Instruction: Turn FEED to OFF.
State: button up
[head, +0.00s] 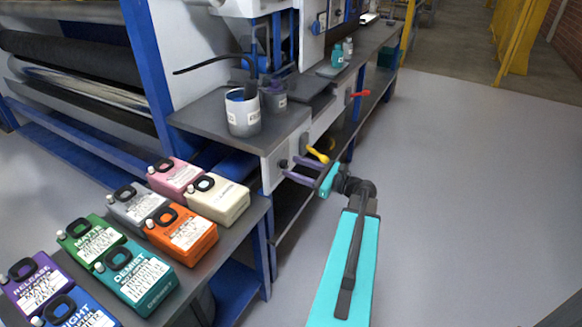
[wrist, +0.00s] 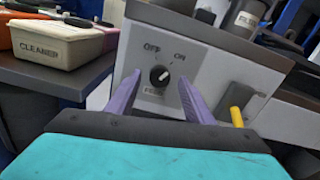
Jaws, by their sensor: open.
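The FEED knob (wrist: 159,76) is a small black dial on a light grey panel (wrist: 150,45) in the wrist view. OFF is printed at its upper left and ON at its upper right; the FEED label below is partly legible. Its white mark appears to point up and right, towards ON. My gripper (wrist: 159,80) is open, with one purple finger on each side of the knob and visible gaps between. Contact is not visible. In the head view my gripper (head: 291,168) reaches the panel's front from the right, beside the dark knob (head: 283,163).
A yellow lever (wrist: 237,116) sticks out just right of my fingers; a red lever (head: 360,94) is farther along. Cups, including a white one (head: 243,112), stand above the panel. Several jugs, including a cream one (head: 218,199), fill the near bench. The floor at right is clear.

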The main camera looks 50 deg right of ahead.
jog(key=shift+x, duration=1.2)
jog(key=c, duration=1.1)
jog(key=shift+o, duration=0.2)
